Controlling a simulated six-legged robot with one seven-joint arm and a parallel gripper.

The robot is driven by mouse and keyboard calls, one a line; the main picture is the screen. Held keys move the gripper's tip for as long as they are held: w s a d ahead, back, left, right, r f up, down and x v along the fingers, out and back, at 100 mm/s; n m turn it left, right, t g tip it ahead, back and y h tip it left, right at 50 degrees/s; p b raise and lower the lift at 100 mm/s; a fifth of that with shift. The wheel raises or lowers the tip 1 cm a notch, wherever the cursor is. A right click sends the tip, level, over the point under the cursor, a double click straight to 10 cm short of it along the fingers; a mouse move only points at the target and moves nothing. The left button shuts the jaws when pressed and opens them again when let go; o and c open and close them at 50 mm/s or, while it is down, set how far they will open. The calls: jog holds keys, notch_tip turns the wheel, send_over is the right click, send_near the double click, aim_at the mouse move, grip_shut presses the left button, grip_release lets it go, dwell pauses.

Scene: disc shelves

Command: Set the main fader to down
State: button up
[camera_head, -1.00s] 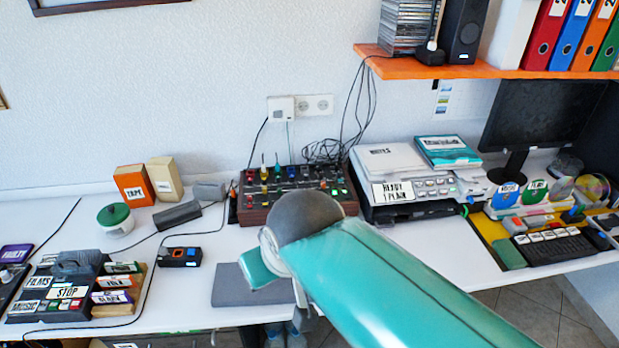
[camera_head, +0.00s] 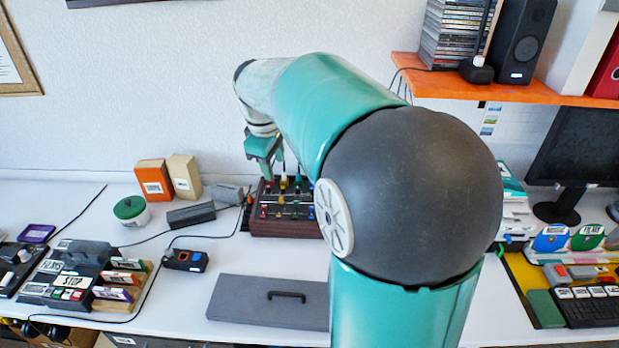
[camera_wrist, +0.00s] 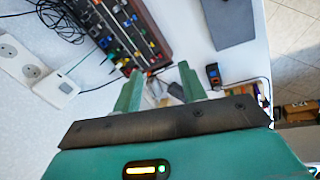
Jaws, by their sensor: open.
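The mixer (camera_head: 285,228) is a dark box with wooden sides and several coloured knobs and fader caps, standing against the wall. Its right part is hidden behind my arm in the head view. It also shows at the top of the wrist view (camera_wrist: 152,28). I cannot tell which control is the main fader or how it is set. My gripper (camera_head: 265,165) hangs over the mixer's back left part in the head view. In the wrist view my gripper (camera_wrist: 160,82) has its two green fingers apart with nothing held between them; the mixer lies beyond the left finger.
Left of the mixer are a black block (camera_head: 191,215), boxes (camera_head: 184,176) and a small dark device (camera_head: 186,260). A grey lid (camera_head: 262,300) lies in front. Loose cables and a wall socket (camera_wrist: 22,70) are near the gripper. An orange shelf (camera_head: 510,91) hangs at the right.

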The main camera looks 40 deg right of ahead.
jog(key=w+d+f+n+g+y, duration=0.1)
jog(key=d+f, duration=0.4)
jog(key=d, duration=0.4)
jog(key=w+d+f+n, duration=0.2)
jog(key=d+f, duration=0.3)
jog(key=d, duration=0.5)
jog(key=w+d+f+n+g+y, duration=0.1)
jog(key=d+f, duration=0.5)
jog(key=d, duration=0.3)
notch_tip(320, 180, down, 13)
jog(key=shift+w+r, duration=0.1)
grip_shut()
